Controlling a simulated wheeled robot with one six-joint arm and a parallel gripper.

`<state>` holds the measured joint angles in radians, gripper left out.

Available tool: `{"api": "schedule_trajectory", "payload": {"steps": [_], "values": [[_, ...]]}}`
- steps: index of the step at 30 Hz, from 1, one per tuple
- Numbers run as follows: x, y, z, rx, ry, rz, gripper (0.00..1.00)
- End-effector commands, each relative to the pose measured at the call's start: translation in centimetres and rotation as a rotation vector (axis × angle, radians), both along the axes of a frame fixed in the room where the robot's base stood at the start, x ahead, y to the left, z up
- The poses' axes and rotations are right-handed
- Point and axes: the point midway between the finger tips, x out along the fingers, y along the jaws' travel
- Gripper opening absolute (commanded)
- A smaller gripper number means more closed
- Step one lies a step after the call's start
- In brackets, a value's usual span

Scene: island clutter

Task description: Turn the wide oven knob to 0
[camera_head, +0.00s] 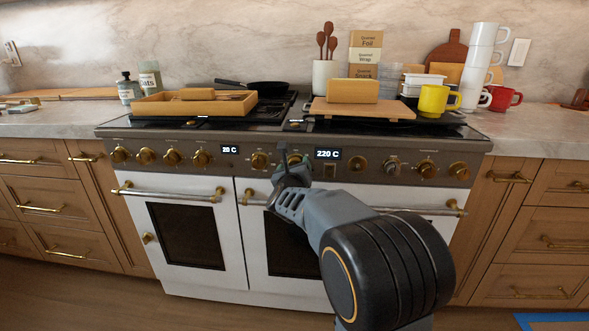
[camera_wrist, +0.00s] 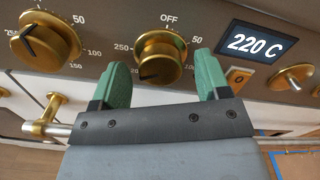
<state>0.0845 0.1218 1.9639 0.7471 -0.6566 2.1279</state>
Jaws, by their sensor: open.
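The stove front carries a row of brass knobs. A brass oven knob (camera_wrist: 160,55) sits just left of the lit 220 C display (camera_wrist: 255,43). Its dial is marked OFF at the top, with 50 and 250 on either side, and its dark pointer aims downward, well away from OFF. My gripper (camera_wrist: 163,64) is open, with one green finger on each side of this knob; I cannot tell whether they touch it. In the head view my gripper (camera_head: 293,168) largely covers the knob, left of the 220 C display (camera_head: 328,154).
Another brass knob (camera_wrist: 45,42) is close on the left, and a small brass switch (camera_wrist: 292,77) on the right. An oven door handle bar (camera_head: 400,210) runs below. A second display (camera_head: 230,149) reads 20 C. A board (camera_head: 362,112) and mugs stand above.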

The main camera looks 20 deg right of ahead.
Motion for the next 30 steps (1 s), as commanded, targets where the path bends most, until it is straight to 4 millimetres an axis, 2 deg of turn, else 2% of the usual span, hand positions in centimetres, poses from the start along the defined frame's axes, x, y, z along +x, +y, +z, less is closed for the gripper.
{"api": "schedule_trajectory", "payload": {"steps": [7,22,30], "values": [[0.01,-0.02,0.03,0.0,0.0,0.0,0.67],[-0.01,0.0,0.02,0.0,0.0,0.0,0.2],[0.0,0.0,-0.02,-0.034,0.019,0.0,0.2]]}}
